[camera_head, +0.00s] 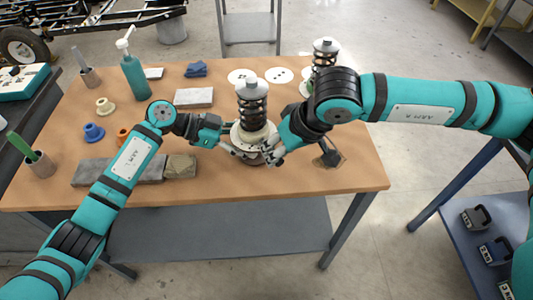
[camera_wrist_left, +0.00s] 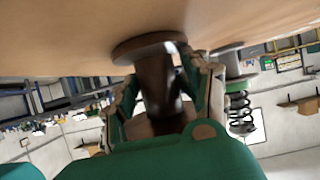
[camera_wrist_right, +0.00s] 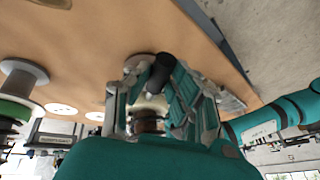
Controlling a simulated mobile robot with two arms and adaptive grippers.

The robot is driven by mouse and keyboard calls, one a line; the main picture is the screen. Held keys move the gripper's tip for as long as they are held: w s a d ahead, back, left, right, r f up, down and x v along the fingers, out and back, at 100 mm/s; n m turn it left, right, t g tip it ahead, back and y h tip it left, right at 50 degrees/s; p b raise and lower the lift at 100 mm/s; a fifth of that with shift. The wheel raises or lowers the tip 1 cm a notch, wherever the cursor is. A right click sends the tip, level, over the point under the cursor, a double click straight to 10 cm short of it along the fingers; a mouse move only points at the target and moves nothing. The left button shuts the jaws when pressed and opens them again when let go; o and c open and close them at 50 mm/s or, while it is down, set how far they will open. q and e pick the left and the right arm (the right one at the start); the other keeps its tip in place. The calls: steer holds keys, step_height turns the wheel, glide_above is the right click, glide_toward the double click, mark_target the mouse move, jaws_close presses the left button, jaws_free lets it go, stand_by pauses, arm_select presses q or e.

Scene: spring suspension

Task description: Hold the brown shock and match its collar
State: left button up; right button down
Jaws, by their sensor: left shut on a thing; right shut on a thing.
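The brown shock (camera_head: 252,103) stands upright near the table's front middle, with a grey cap on top and dark coils. Its pale collar (camera_head: 249,134) sits around the lower part, below the coils. My left gripper (camera_head: 231,147) is shut on the shock's lower body from the left. In the left wrist view a dark brown body (camera_wrist_left: 157,82) with a wide round flange is between its fingers. My right gripper (camera_head: 269,152) is shut from the right at collar height. In the right wrist view its fingers (camera_wrist_right: 152,105) close around a pale ring; the exact contact is partly hidden.
A second shock (camera_head: 325,53) stands behind my right arm. Two white discs with dark dots (camera_head: 242,76) lie at the back. The front-right tabletop is mostly clear.

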arm_select(q)
steer(key=shift+f, duration=0.25)
arm_select(e)
steer(key=shift+w+d+n+g+y, duration=0.25)
steer(key=shift+w+d+n+g, duration=0.3)
steer(key=shift+n, duration=0.6)
steer(key=shift+w+d+n+g+y, duration=0.3)
steer(key=shift+w+d+n, duration=0.3)
steer(key=shift+d+n, duration=0.4)
steer(key=shift+a, duration=0.15)
steer(key=c, duration=1.2)
jaws_free()
steer(key=shift+o, duration=0.2)
steer(key=v, duration=1.2)
steer(key=shift+a, duration=0.1)
